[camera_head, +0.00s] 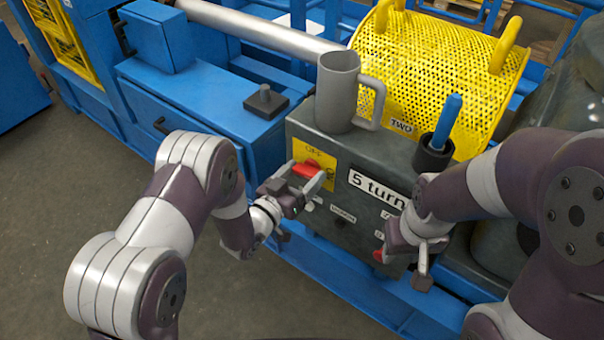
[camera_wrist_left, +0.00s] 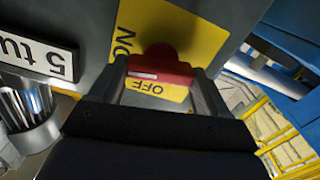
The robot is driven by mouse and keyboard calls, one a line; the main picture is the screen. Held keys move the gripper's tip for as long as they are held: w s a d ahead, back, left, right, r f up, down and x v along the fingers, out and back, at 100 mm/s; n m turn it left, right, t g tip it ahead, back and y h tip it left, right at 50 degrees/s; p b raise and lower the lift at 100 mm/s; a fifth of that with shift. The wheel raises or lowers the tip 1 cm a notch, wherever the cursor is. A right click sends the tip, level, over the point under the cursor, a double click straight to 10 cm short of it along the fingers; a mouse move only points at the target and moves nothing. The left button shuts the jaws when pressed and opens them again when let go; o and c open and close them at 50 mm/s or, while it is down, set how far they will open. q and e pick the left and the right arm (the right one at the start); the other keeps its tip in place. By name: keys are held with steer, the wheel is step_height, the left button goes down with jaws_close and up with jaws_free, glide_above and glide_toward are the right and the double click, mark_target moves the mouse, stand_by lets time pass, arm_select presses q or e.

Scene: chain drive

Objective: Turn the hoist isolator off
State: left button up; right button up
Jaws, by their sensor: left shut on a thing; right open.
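The isolator's red handle (camera_head: 315,167) sits on a yellow plate (camera_head: 330,180) on the grey control box's front. The plate reads OFF at the top and ON at the right, partly hidden. My left gripper (camera_head: 299,180) is shut on the handle, a finger at each side. The left wrist view shows the red handle (camera_wrist_left: 160,70) between the fingers. Its white mark is towards the left end, on the ON side; OFF is below, upside down. My right gripper (camera_head: 403,266) is open at the box's lower right front, near a red button (camera_head: 378,255).
A grey mug (camera_head: 337,92) stands on the box (camera_head: 305,130). A black holder (camera_head: 432,155) with a blue-handled tool is to its right. A "5 turns" label (camera_head: 375,188) is on the box front. A yellow mesh guard (camera_head: 440,75) stands behind. Floor at lower left is clear.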

arm_select(q)
steer(key=n+p, duration=0.1)
steer(key=n, duration=0.3)
steer(key=shift+w+r+n, duration=0.1)
steer(key=shift+r+n, duration=0.05)
steer(key=shift+n, duration=0.15)
steer(key=n, duration=0.3)
steer(key=shift+a+n+p, duration=0.1)
steer(key=shift+n+p, duration=0.3)
steer(key=n, duration=0.3)
steer(key=shift+p, duration=0.4)
steer(key=shift+w+f+n+p, duration=0.1)
steer(key=shift+n+p, duration=0.1)
steer(key=shift+n, duration=0.85)
steer(key=shift+f+n+p, duration=0.1)
steer(key=shift+n+p, duration=0.05)
steer(key=shift+n, duration=0.9)
steer(key=o, duration=0.9)
steer(key=shift+a, duration=0.1)
steer(key=shift+o, duration=0.6)
steer(key=shift+f, duration=0.1)
steer(key=v, duration=1.2)
steer(key=shift+s+a+p, duration=0.15)
steer(key=shift+s+p, duration=0.15)
steer(key=shift+p, duration=0.15)
